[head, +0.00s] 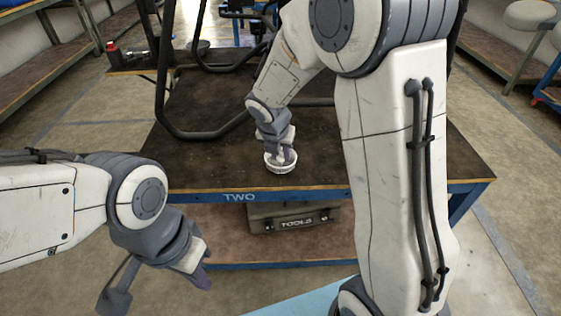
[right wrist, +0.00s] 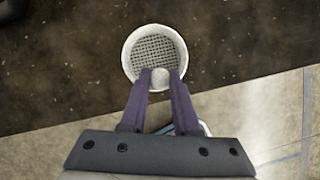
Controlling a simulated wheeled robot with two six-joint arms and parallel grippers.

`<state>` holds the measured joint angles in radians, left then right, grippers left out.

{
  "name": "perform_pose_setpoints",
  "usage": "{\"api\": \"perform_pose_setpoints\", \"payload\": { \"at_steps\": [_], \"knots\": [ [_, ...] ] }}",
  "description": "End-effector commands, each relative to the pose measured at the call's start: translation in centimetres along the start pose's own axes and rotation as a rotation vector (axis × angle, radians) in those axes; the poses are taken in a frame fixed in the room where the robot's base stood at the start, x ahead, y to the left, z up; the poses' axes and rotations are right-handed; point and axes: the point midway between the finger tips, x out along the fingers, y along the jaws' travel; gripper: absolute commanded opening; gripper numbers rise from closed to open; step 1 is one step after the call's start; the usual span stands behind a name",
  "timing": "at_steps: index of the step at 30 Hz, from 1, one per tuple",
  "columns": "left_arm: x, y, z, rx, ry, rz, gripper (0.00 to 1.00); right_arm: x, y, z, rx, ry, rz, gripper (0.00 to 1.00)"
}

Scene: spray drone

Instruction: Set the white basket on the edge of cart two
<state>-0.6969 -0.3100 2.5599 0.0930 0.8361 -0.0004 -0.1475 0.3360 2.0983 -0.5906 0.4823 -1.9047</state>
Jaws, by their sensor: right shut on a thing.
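The white basket (head: 281,167) is a small round strainer with a mesh bottom. It is at the front edge of cart two (head: 420,183), whose blue rim reads TWO. My right gripper (head: 282,152) is shut on the basket's near side. In the right wrist view the basket (right wrist: 133,50) is over the dark cart top (right wrist: 60,70), and my right gripper (right wrist: 160,76) pinches a light knob at its rim. I cannot tell whether the basket touches the top. My left gripper (head: 204,268) hangs left of the cart, low and empty; its finger gap is unclear.
A dark tubular frame (head: 163,105) stands on the cart behind the basket. A TOOLS box (head: 293,221) sits on the lower shelf. A red bottle (head: 113,53) is at the back left. Cart top right of my right arm is clear.

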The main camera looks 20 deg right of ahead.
Motion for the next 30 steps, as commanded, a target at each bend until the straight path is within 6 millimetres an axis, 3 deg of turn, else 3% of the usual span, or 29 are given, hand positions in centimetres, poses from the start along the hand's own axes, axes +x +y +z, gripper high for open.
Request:
{"api": "perform_pose_setpoints", "payload": {
  "at_steps": [2,13,14,15,16,26,30],
  "knots": [
    [1.1,-0.1,0.1,0.000,0.000,0.000,0.00,1.5,0.0,-0.6,-0.002,0.001,-0.001,0.00],
    [1.0,-0.1,0.1,0.000,0.000,0.000,0.00,1.6,0.0,-0.7,0.000,0.000,0.000,0.00],
    [0.9,-0.1,0.1,0.000,0.000,0.000,0.00,1.5,0.0,-0.6,0.000,0.000,0.000,0.41],
    [0.9,-0.1,0.1,0.000,0.000,0.000,0.00,1.5,0.0,-0.6,0.000,0.000,0.000,0.56],
    [0.9,-0.1,0.1,0.000,0.000,0.000,0.00,1.5,0.0,-0.6,0.000,0.000,0.000,0.59],
    [0.8,-0.1,0.0,0.000,0.000,0.000,0.00,1.3,0.0,-0.5,0.000,-0.001,0.001,0.59],
    [-0.1,0.0,0.0,0.000,0.000,0.000,0.00,-0.5,0.0,-0.3,-0.002,-0.003,0.002,0.59]
  ]
}}
